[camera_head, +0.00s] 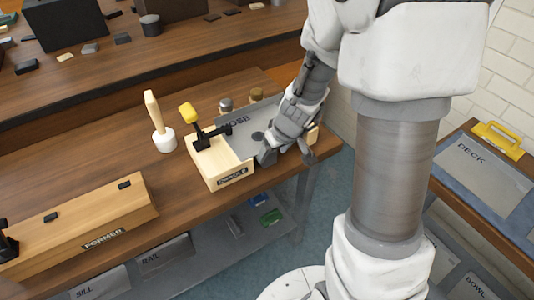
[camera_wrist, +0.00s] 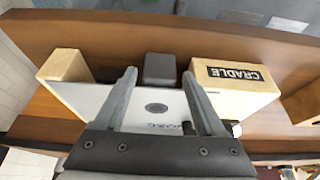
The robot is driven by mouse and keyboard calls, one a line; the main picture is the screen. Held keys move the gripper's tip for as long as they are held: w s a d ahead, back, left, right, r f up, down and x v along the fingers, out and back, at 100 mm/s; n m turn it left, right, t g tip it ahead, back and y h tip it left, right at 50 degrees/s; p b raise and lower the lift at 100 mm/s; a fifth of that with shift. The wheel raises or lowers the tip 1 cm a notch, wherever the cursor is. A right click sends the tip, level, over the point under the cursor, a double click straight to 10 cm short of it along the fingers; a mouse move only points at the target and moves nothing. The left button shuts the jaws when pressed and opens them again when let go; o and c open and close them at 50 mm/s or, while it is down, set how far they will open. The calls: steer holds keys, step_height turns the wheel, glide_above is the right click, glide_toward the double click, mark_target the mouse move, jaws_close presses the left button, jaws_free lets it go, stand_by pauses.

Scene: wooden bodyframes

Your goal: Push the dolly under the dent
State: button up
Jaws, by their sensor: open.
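A light grey panel (camera_head: 235,128) marked NOSE rests across the wooden cradle (camera_head: 222,165); it fills the middle of the wrist view (camera_wrist: 100,100). The panel's dent (camera_wrist: 157,107) shows as a dark oval, also seen in the head view (camera_head: 258,136). The dolly, taken to be the dark grey block (camera_wrist: 160,68), sits at the panel's near edge between the cradle's two wooden blocks. My gripper (camera_head: 287,156) is open at that edge. In the wrist view its fingers (camera_wrist: 159,78) are either side of the dolly; contact is unclear.
A yellow-handled clamp (camera_head: 190,113) stands on the cradle, with a white-headed mallet (camera_head: 163,138) to its left. A wooden former (camera_head: 90,225) lies left on the bench (camera_head: 150,195). A DECK panel (camera_head: 480,165) is at right.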

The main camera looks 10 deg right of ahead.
mark_target(270, 157)
steer(key=shift+b+x, duration=0.65)
steer(key=shift+x, duration=1.55)
jaws_close()
